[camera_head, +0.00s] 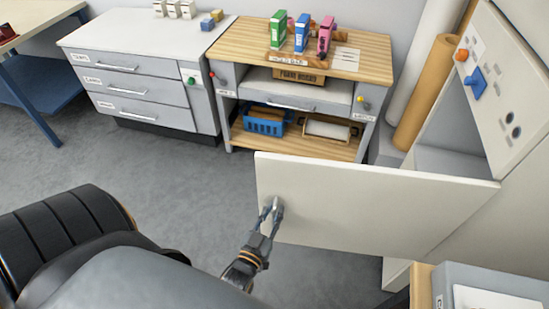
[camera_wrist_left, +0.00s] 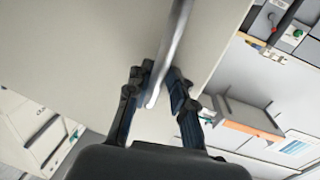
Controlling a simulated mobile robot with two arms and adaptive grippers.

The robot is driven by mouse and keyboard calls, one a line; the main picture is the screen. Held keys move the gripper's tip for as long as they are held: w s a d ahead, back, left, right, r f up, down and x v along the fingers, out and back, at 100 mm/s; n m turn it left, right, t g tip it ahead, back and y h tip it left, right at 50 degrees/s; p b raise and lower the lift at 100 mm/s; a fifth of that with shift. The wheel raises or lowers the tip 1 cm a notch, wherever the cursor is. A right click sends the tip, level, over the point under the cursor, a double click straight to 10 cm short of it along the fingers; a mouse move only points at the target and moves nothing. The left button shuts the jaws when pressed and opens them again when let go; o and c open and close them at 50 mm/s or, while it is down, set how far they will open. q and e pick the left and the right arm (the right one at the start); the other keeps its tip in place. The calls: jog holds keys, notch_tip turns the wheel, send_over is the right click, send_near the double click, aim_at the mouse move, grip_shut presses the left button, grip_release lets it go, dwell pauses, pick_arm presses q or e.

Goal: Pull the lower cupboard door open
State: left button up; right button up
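The lower cupboard door (camera_head: 370,205) is a white flat panel in the head view. It stands swung out from the tall light cupboard (camera_head: 520,150) at the right, its free edge toward the left. My left gripper (camera_head: 270,212) is at the door's handle (camera_head: 277,207), near the free edge. In the left wrist view the metal bar handle (camera_wrist_left: 172,50) passes between the two fingers of my left gripper (camera_wrist_left: 160,75), which close on it from both sides. The door's face (camera_wrist_left: 90,50) fills much of that view. My right gripper is not in view.
A wooden workbench (camera_head: 225,45) with coloured boxes and a blue basket (camera_head: 265,122) stands behind the door. A grey drawer unit (camera_head: 140,85) is left of it. A grey box (camera_head: 480,285) is at the lower right. The grey floor (camera_head: 190,180) left of the door is clear.

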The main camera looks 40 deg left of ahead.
pick_arm(q)
jog(key=s+d, duration=0.1)
jog(key=s, duration=0.7)
jog(key=shift+d, duration=0.35)
